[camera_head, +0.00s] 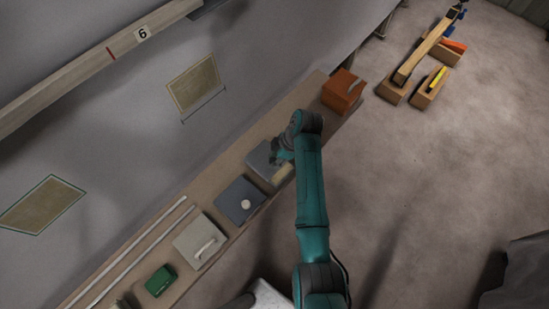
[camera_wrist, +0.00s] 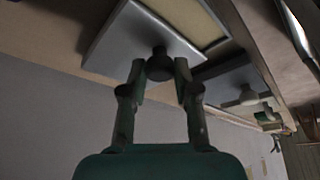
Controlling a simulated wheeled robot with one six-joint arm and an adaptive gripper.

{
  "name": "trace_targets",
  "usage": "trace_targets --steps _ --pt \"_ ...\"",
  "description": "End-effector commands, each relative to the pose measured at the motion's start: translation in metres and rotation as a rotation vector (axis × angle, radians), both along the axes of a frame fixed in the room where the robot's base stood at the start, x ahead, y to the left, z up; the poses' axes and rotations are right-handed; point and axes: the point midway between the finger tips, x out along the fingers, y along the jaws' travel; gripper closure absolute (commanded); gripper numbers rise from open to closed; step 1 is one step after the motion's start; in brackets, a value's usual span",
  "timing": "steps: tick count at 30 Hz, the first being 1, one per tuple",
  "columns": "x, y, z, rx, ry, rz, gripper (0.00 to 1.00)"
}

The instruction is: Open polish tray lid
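A flat grey tray with a tan panel (camera_head: 261,158) lies on the long wall bench. No label is readable, so I cannot tell by name whether it is the polish tray. My gripper (camera_head: 283,160) is over this tray in the head view. In the wrist view the tray (camera_wrist: 105,45) fills the top middle, with a dark round knob (camera_wrist: 160,66) at its near edge. My gripper (camera_wrist: 160,72) has its two fingers on either side of this knob. I see no clear gap, but cannot tell whether they press on it. The tray looks closed.
A blue-grey tray with a pale round knob (camera_head: 236,194), a light grey tray with a handle (camera_head: 191,239) and a green box (camera_head: 160,280) stand along the bench. An orange box (camera_head: 342,90) stands at its far end. The floor to the right is mostly clear.

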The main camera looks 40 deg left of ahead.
Motion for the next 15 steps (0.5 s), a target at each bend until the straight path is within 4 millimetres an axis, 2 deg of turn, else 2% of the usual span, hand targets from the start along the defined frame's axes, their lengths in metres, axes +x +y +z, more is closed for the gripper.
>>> trace_targets --steps 8,15 --pt "0.001 0.006 0.0 0.0 0.0 0.001 1.0" --pt "0.004 0.048 0.0 -0.001 0.001 0.003 1.0"
